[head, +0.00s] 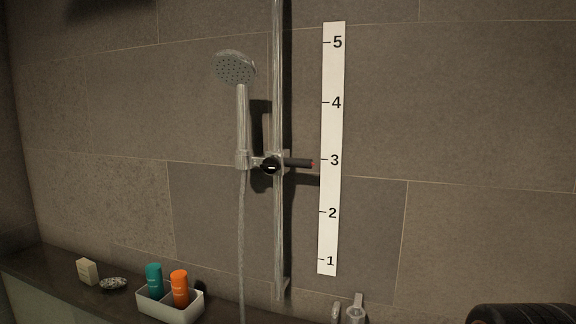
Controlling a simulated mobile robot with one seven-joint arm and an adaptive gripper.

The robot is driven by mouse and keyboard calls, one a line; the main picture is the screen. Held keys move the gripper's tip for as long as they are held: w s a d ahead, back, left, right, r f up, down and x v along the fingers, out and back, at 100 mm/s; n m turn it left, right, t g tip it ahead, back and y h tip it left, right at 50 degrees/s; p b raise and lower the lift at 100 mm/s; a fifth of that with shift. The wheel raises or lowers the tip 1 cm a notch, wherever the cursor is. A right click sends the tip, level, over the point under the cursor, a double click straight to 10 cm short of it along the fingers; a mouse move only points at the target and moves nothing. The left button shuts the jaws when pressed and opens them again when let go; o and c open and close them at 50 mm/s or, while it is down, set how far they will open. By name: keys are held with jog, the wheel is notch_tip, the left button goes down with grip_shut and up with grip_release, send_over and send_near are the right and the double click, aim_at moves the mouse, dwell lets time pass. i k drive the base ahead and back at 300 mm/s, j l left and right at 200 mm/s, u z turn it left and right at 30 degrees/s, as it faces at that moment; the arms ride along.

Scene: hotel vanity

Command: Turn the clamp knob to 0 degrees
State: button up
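The clamp knob (271,166) is a small round black knob with a short, roughly horizontal white mark on its face. It sits on the slider clamp on the vertical chrome rail (278,220). A dark pointer (299,163) with a reddish tip reaches right from the clamp, close to the 3 on the white scale strip (333,135). The hand shower (236,72) hangs upright in the holder left of the knob, with its hose running down. No angle marks can be made out around the knob.
A dark ledge (60,275) runs along the wall's foot. It carries a soap bar (87,271), a grey stone-like piece (113,284) and a white tray (165,308) with teal and orange bottles. Chrome fittings (356,310) show at the bottom. Space before the knob looks clear.

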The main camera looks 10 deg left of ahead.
aim_at(271, 164)
jog(key=i+j+u, duration=0.1)
jog(key=l+u, duration=0.1)
jog(key=u, duration=0.9)
